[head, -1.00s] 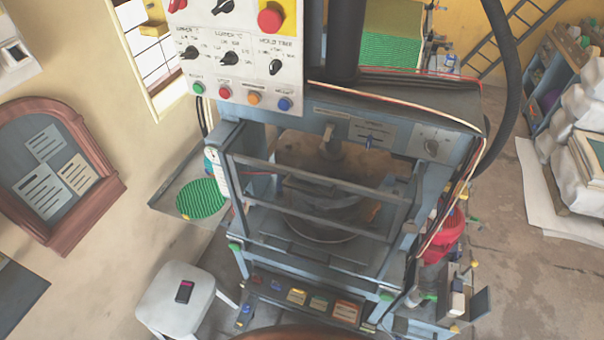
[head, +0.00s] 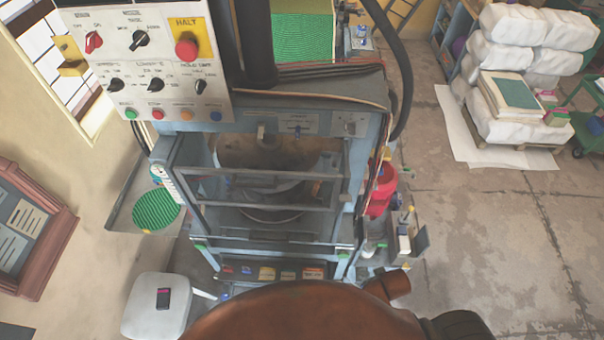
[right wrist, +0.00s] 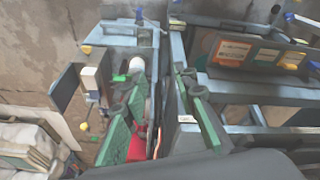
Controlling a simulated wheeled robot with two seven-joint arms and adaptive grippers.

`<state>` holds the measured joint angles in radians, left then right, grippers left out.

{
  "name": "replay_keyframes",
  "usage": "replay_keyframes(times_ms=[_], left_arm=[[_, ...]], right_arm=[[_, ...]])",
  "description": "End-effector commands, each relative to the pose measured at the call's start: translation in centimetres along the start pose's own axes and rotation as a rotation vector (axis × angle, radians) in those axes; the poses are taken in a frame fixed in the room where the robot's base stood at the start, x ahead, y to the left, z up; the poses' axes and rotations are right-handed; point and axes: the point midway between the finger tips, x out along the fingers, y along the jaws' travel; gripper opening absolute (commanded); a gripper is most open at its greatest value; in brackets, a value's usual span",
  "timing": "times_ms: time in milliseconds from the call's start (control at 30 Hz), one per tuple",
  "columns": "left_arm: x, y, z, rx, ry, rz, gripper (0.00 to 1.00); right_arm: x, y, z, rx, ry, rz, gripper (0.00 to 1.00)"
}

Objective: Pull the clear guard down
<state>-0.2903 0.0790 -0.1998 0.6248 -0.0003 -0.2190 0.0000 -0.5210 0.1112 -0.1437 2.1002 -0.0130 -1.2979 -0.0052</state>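The clear guard (head: 262,173) is a see-through panel in a dark grey frame with crossbars on the front of the blue-grey press (head: 350,128). It stands in front of the press opening, and the round platen (head: 270,195) shows through it. In the right wrist view my right gripper (right wrist: 158,82) has its two green-padded fingers spread apart. Grey bars of the press front lie beyond and between the fingers. I cannot tell whether any finger touches them, or which bar belongs to the guard. My left gripper is not in view, nor is the right one in the head view.
A control panel (head: 140,60) with knobs and a red HALT button hangs at the upper left. A white stool (head: 157,305) stands at the lower left. A red container (head: 380,190) is at the press's right side. Open concrete floor (head: 500,240) lies to the right.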

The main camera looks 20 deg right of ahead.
Motion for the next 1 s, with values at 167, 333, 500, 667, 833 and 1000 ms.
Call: replay_keyframes(times_ms=[167, 333, 500, 667, 833, 1000], left_arm=[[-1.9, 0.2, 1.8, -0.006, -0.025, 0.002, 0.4], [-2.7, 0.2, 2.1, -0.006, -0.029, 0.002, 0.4], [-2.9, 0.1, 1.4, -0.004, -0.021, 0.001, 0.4], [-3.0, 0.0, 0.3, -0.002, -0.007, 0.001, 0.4], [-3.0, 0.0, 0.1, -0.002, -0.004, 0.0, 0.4], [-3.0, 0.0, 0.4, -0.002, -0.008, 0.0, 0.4]], right_arm=[[-7.4, 0.3, -3.6, -0.048, 0.065, 0.042, 0.26], [-12.4, -0.7, -8.7, -0.186, 0.181, 0.141, 0.26], [-15.3, -2.7, -14.0, -0.35, 0.308, 0.254, 0.26], [-18.5, -6.3, -19.5, -0.544, 0.453, 0.38, 0.26], [-24.2, -13.8, -26.0, -0.832, 0.674, 0.568, 0.26], [-31.6, -23.8, -29.7, -1.128, 0.916, 0.783, 0.26]])
